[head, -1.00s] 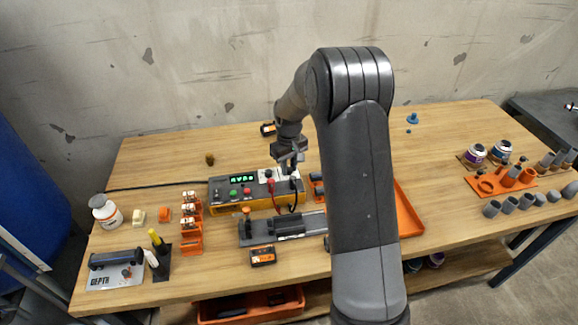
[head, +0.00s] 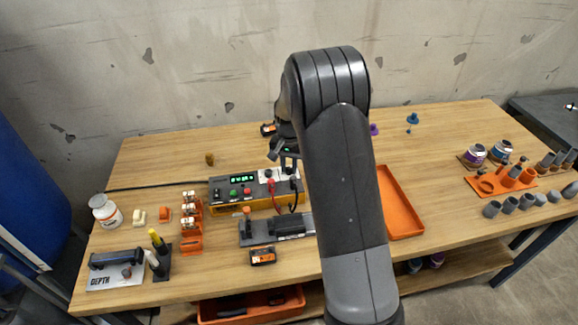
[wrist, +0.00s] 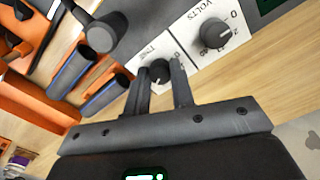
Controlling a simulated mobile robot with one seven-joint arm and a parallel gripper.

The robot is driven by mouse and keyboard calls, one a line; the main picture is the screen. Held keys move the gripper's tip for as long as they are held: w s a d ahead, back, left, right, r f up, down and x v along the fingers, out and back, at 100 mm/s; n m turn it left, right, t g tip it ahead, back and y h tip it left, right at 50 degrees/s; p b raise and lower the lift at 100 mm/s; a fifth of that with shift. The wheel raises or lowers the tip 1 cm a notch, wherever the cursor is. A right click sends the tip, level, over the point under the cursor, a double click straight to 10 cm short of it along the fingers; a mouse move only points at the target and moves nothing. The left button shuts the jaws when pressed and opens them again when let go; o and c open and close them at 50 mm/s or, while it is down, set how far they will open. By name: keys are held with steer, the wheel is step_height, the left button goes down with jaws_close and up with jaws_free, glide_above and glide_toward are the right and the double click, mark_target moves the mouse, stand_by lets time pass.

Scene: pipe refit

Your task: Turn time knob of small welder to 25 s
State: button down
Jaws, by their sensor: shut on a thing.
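The small welder (head: 232,193) is a grey and yellow box with a lit green display (head: 242,179), red and green buttons and dark knobs, in the middle left of the table. Its digits are too small to read surely. In the wrist view the time knob (wrist: 160,71) is a dark round knob on a white plate marked TIME. The volts knob (wrist: 213,33) stands beside it on its own plate. My gripper (wrist: 161,80) has its two fingers on either side of the time knob, closed on it. In the head view my gripper (head: 286,160) is over the welder's right end.
Red and black plugs with leads rise from the welder's front (head: 271,186). A grey clamp fixture (head: 285,229) lies in front of it. Orange clips (head: 191,242) stand left. An empty orange tray (head: 402,213) lies right. The table behind the welder is mostly clear.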

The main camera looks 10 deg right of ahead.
mark_target(289, 168)
steer(key=shift+m, duration=0.6)
steer(key=c, duration=1.2)
jaws_free()
steer(key=shift+c, duration=0.2)
step_height(289, 168, up, 11)
